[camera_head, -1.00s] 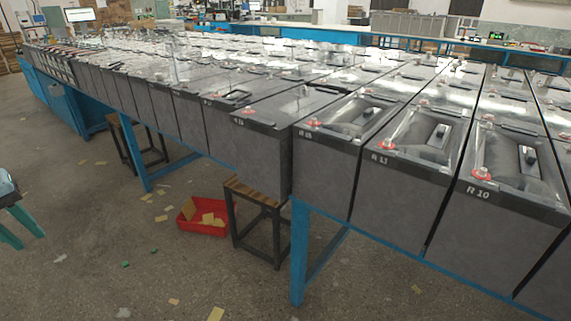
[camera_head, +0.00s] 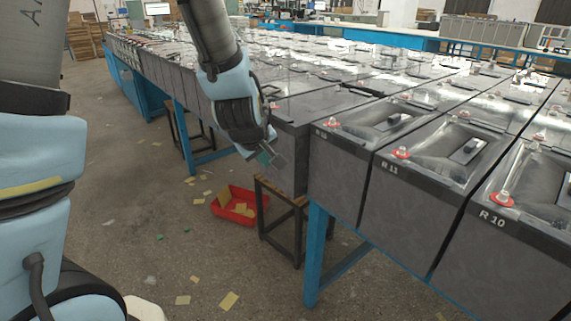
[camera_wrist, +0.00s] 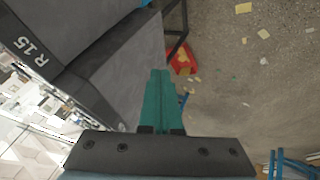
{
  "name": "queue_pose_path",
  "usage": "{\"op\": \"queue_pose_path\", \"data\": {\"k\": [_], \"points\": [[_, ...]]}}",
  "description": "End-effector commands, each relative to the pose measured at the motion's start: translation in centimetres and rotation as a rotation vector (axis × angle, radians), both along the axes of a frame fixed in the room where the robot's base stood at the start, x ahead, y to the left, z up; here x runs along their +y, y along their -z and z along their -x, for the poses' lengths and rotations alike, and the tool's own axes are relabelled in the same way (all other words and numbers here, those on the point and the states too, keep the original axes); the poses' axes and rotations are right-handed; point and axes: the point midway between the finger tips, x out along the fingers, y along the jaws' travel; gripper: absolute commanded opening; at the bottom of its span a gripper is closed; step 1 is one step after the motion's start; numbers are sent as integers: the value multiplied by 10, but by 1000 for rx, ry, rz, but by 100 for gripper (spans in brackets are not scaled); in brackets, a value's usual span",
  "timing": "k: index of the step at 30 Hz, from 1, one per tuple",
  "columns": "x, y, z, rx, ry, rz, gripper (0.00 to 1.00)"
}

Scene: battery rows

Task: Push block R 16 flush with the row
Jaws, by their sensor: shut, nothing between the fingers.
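In the wrist view, a grey block (camera_wrist: 115,85) stands out from the row beside the block labelled R 15 (camera_wrist: 85,22). Its own label is not visible; its place beside R 15 fits R 16. In the head view, the block that juts out (camera_head: 293,160) appears just right of my gripper, which partly covers it. My gripper (camera_head: 266,158) is shut and empty, in front of the row's face. Its teal fingers (camera_wrist: 160,75) lie together beside the jutting block's front face in the wrist view. I cannot tell whether they touch it.
Blocks R 11 (camera_head: 415,195) and R 10 (camera_head: 500,235) stand to the right. Below the row are a blue table leg (camera_head: 317,255), a stool (camera_head: 281,192) and a red bin (camera_head: 222,208). Open floor with paper scraps lies in front.

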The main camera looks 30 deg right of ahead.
Motion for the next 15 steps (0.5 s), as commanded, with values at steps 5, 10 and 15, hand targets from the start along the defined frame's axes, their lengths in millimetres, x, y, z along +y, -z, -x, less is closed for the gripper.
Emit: {"op": "queue_pose_path", "data": {"k": [5, 10, 15], "points": [[-12, 27, -15, 3, 0, -3, 0], [-23, 46, -27, 2, 0, -2, 0], [-49, 42, -30, 0, 3, -1, 0]]}}
